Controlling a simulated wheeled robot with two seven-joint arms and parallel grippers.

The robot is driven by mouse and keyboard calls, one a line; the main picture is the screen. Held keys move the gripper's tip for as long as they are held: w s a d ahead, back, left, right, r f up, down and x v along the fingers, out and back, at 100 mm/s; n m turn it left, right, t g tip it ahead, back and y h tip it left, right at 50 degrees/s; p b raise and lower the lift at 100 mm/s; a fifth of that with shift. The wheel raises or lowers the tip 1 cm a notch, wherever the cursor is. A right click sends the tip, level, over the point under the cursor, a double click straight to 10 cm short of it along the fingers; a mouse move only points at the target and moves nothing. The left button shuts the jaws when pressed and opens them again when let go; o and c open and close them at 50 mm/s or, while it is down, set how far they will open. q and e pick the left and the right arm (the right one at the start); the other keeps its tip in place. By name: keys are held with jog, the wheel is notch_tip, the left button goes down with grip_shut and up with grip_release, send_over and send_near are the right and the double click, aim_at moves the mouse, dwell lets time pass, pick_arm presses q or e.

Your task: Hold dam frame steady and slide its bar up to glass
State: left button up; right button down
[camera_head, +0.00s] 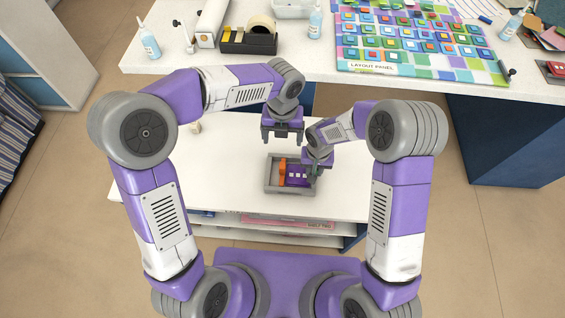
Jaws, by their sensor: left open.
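The dam frame (288,191) is a small grey rectangular frame on the low white table. Inside it lie an orange strip (282,172) on the left and a purple glass piece (297,178) with pale squares on the right. I cannot tell which part is the sliding bar. My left gripper (282,138) is open and empty, behind and above the frame, with its fingers apart. My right gripper (316,168) is at the frame's right back corner and hides part of it. Its fingers are too small and covered to tell whether they grip the frame.
The low white table (230,185) is clear to the left of the frame. A small pale item (195,128) stands at its back left. The higher worktop behind carries a layout panel (420,45), a tape dispenser (250,38) and a bottle (149,42).

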jog(key=c, duration=0.8)
grip_release()
jog(key=shift+r, duration=0.1)
notch_tip(320, 180, up, 12)
jog(key=shift+f, duration=0.1)
